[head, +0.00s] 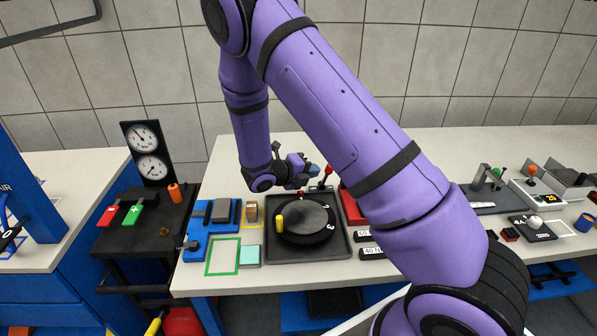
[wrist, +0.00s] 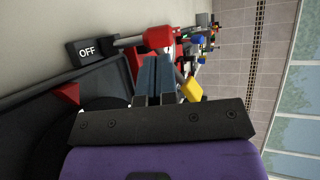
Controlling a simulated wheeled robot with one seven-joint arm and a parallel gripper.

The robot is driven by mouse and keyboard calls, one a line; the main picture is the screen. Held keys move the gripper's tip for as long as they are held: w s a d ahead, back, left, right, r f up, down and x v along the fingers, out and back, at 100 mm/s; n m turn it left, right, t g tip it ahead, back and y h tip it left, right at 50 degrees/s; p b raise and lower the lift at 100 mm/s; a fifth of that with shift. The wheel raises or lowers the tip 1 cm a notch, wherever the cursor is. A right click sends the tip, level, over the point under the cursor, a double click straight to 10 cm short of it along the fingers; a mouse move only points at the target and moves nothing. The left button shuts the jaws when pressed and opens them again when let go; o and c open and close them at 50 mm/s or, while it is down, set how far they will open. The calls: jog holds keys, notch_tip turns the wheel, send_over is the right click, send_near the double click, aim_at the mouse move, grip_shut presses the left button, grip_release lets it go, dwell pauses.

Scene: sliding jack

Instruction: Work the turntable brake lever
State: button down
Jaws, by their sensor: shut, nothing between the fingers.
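The turntable is a black disc (head: 305,222) with a yellow peg (head: 279,222), set in a dark square tray (head: 342,250). The brake lever (head: 327,171) has a red knob and stands at the tray's far right corner. My gripper (head: 316,169) is above the far side of the tray, just left of the knob. In the wrist view, its blue-grey fingers (wrist: 155,62) are shut together and empty, tips close to the knob. I cannot tell whether they touch it.
A red pointer (wrist: 66,95) sits at the tray's edge. Blue fixtures and a green-framed pad (head: 222,257) lie left of the tray. A red block (head: 352,207) stands right of it, partly behind my arm. More devices, including an orange-knobbed one (head: 532,171), stand farther right.

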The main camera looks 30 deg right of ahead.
jog(key=shift+x, duration=1.65)
jog(key=shift+s+d+f, duration=0.1)
jog(key=shift+s+d, duration=0.15)
jog(key=shift+d, duration=0.6)
jog(key=shift+a+r, duration=0.25)
jog(key=shift+a, duration=0.25)
jog(key=r+v, duration=0.1)
jog(key=v, duration=1.2)
jog(key=shift+a, duration=0.2)
